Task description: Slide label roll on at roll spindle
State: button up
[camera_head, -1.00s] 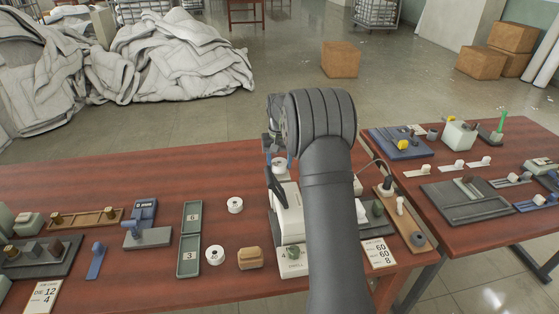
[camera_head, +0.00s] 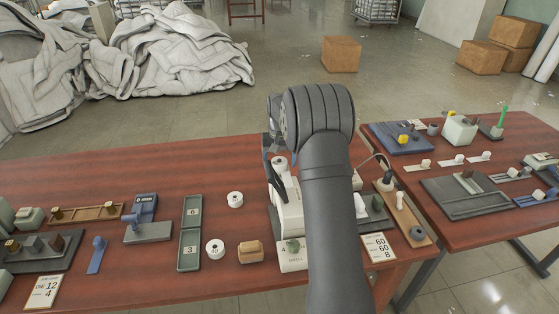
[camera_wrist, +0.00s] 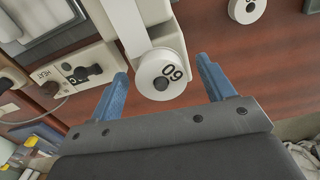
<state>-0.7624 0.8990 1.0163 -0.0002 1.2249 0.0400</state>
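A white label roll marked 60 (camera_wrist: 162,75) with a dark core sits at the end of the white label machine (camera_wrist: 126,22). It appears to be at the roll spindle, which is mostly hidden. My gripper (camera_wrist: 168,82) is open, with one blue finger on each side of the roll and visible gaps to both. In the head view the roll (camera_head: 280,162) shows at the machine's far end, just below my gripper (camera_head: 277,155). My arm hides much of the machine (camera_head: 288,213).
Two more white rolls (camera_head: 235,199) (camera_head: 215,249) stand on the table left of the machine, beside a green two-part tray (camera_head: 190,232). A tan block (camera_head: 250,252) is near the front. A heat sealer (camera_wrist: 85,72) lies close on the machine's other side.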

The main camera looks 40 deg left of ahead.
notch_tip(320, 180, up, 17)
jog(key=shift+r, duration=0.2)
dwell(0.5)
dwell(0.4)
notch_tip(320, 180, down, 18)
jog(key=shift+r, duration=0.5)
jog(key=shift+r, duration=0.1)
